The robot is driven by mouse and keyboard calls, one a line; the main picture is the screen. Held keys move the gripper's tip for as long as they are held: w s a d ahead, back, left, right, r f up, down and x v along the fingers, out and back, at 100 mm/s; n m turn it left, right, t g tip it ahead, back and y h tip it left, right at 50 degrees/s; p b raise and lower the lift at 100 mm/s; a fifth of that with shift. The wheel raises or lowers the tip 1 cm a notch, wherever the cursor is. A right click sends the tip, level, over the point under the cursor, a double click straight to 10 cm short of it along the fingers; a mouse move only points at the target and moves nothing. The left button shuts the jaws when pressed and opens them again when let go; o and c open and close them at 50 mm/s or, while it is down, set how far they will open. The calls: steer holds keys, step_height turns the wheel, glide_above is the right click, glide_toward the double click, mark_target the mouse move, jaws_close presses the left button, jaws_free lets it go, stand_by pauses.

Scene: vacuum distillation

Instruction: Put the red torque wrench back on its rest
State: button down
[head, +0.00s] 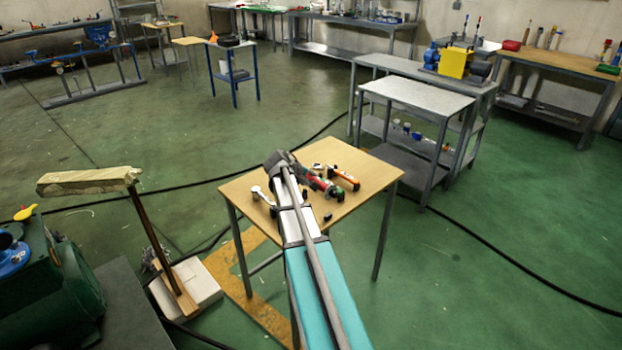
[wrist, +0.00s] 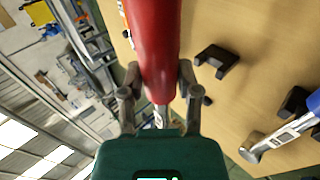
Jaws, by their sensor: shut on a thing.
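The red torque wrench (wrist: 160,45) runs up the middle of the wrist view, with a bit of silver shaft below the red part. My gripper (wrist: 158,86) is shut on it, one finger on each side. A dark green block with a lit display covers the bottom of that view; I cannot tell whether it belongs to the wrench. In the head view the wrench (head: 320,185) is over the wooden table (head: 368,196), beside my gripper (head: 300,172). A black rest (wrist: 216,61) stands on the table to its right in the wrist view. Height above the table is unclear.
A blue-handled silver wrench (wrist: 283,135) lies at the right of the wrist view near another black rest (wrist: 295,99). An orange tool (head: 344,177) lies on the table. A small black piece (head: 327,216) stands near the table's front. A grey bench (head: 415,95) is behind.

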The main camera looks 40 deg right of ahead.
steer(key=shift+s, duration=0.1)
steer(key=shift+f, duration=0.1)
steer(key=shift+f+b, duration=2.85)
steer(key=shift+b, duration=0.1)
steer(key=shift+a+f+b, duration=0.1)
steer(key=shift+f+b, duration=1.4)
steer(key=shift+b, duration=0.05)
steer(key=shift+c, duration=1.2)
jaws_free()
step_height(320, 180, up, 9)
steer(key=p, duration=0.9)
